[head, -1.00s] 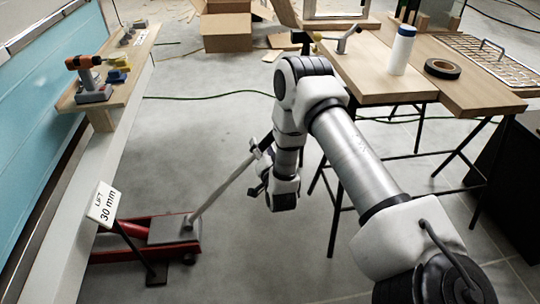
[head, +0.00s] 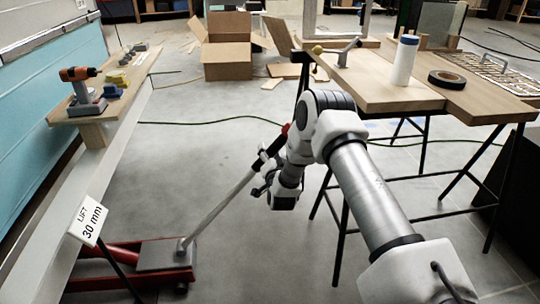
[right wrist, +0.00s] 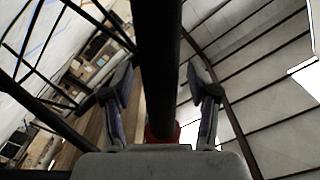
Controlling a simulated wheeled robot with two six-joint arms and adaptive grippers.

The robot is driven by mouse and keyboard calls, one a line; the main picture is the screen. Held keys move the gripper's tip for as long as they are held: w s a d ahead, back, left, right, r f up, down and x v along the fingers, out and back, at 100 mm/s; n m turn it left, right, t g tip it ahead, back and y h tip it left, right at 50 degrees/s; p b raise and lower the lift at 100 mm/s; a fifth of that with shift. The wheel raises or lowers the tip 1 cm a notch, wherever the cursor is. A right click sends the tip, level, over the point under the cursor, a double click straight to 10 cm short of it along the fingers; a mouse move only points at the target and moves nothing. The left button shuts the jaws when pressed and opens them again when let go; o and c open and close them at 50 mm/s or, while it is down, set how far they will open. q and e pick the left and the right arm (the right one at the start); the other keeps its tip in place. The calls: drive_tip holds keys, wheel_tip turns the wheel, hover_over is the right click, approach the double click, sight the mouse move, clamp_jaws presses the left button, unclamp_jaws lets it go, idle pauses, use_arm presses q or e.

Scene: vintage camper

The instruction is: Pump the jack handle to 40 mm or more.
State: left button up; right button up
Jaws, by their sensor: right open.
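The red floor jack (head: 120,258) stands on the floor at lower left, beside the camper's side. Its grey handle (head: 220,206) slants up to the right and ends in a black grip with a red part near the top. A sign (head: 88,220) in front of the jack reads "LIFT 30 mm". My right gripper (head: 264,172) is at the handle's upper part. In the right wrist view the black handle grip (right wrist: 158,50) runs between the two spread fingers of the right gripper (right wrist: 160,92), with gaps on both sides. My left gripper is not in view.
A wooden workbench (head: 385,90) with a white bottle (head: 403,60) and black tape roll (head: 447,79) stands at right on thin black legs. A shelf (head: 105,105) at left holds an orange drill (head: 82,88). A cardboard box (head: 227,58) lies behind. Open floor is in the middle.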

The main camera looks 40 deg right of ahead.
clamp_jaws()
drive_tip(key=w+a+r+n+p, duration=0.1)
drive_tip(key=w+a+r, duration=0.3)
drive_tip(key=a, duration=0.4)
drive_tip(key=w+a+r+n+p, duration=0.2)
drive_tip(key=w+a+r+n, duration=0.1)
drive_tip(key=a, duration=0.4)
drive_tip(key=w+a+r+n+p, duration=0.1)
drive_tip(key=w+a+r+n, duration=0.1)
drive_tip(key=w+a+r, duration=0.4)
drive_tip(key=w+a, duration=0.1)
drive_tip(key=a, duration=0.1)
drive_tip(key=shift+w+a, duration=0.2)
drive_tip(key=shift+a, duration=0.15)
drive_tip(key=shift+r, duration=0.2)
drive_tip(key=shift+c, duration=0.6)
unclamp_jaws()
drive_tip(key=shift+w+a, duration=0.1)
drive_tip(key=shift+a, duration=0.05)
drive_tip(key=shift+o, duration=0.6)
drive_tip(key=shift+w+a+f, duration=0.2)
drive_tip(key=shift+s, duration=0.1)
drive_tip(key=shift+d, duration=0.1)
